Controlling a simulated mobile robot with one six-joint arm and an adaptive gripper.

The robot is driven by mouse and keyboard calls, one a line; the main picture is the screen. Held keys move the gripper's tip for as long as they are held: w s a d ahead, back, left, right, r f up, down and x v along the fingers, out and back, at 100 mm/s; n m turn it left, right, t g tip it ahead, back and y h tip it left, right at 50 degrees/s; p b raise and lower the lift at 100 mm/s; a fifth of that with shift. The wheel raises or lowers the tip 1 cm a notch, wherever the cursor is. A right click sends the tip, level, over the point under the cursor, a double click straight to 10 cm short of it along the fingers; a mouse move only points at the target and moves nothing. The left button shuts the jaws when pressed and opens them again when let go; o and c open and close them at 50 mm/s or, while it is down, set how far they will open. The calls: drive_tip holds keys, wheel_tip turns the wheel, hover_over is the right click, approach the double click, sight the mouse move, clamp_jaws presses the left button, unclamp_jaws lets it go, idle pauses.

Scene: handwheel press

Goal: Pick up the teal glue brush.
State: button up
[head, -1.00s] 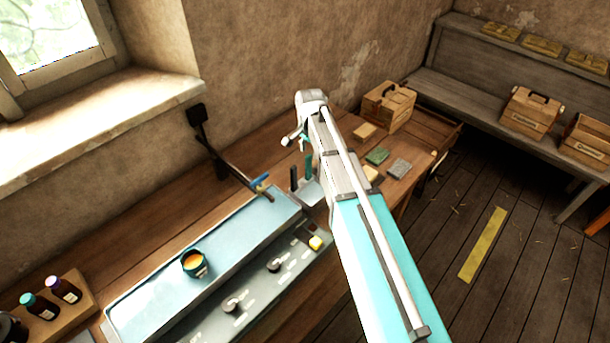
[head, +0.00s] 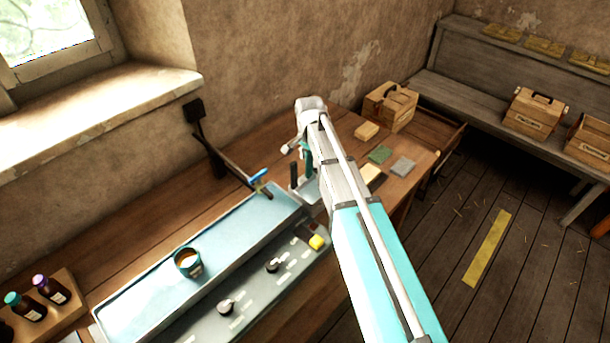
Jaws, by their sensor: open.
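The teal glue brush (head: 308,163) stands upright, handle up, in a small pale holder (head: 311,190) at the far end of the blue machine. A dark-handled tool (head: 294,174) stands upright just left of it. My gripper (head: 291,149) is open and small in the view, over the top of the teal handle. The arm hides the right side of the holder and part of the gripper. I cannot tell whether the fingers touch the brush or are around it.
The blue tray-topped machine (head: 150,311) carries a teal pot (head: 188,263), knobs and a yellow button (head: 317,242). Blocks (head: 380,154) and a wooden box (head: 391,107) sit behind right.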

idle(0.6)
clamp_jaws()
